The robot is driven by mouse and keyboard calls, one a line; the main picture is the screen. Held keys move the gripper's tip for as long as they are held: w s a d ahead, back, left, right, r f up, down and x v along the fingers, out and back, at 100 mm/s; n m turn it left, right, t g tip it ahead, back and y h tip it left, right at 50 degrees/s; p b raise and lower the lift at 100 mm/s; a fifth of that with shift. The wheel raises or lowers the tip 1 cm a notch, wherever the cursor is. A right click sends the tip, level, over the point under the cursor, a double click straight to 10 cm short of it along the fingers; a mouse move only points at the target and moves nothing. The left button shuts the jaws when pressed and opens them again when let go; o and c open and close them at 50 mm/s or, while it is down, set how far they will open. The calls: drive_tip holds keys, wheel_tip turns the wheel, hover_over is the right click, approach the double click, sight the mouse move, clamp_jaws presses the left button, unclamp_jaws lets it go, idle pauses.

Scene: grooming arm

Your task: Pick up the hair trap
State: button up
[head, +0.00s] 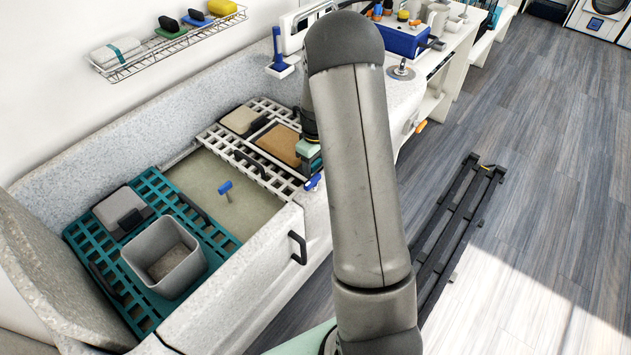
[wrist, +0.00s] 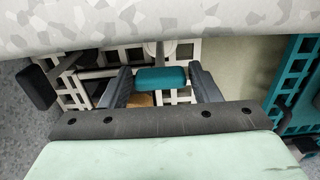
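My gripper (wrist: 160,84) shows in the wrist view with its two dark fingers well apart. A teal block (wrist: 161,79) appears between them, with narrow gaps at its sides, and I see no clear contact. I cannot tell for certain whether this block is part of the hair trap. In the head view my gripper (head: 309,150) is over the right end of the white grate, partly hidden by my arm. A small blue piece (head: 313,182) is just below it by the basin rim. A blue T-shaped piece (head: 225,189) stands on the basin floor.
A teal grate (head: 225,240) carries a grey bin (head: 165,262) and a grey pad. A white grate (head: 213,137) holds a tan pad (head: 279,145). Black handles project from the grates. A wire shelf (head: 150,55) hangs above. The basin floor between the grates is mostly clear.

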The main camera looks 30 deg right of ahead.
drive_tip(key=c, duration=0.9)
drive_tip(key=shift+o, duration=0.2)
drive_tip(key=shift+r, duration=0.1)
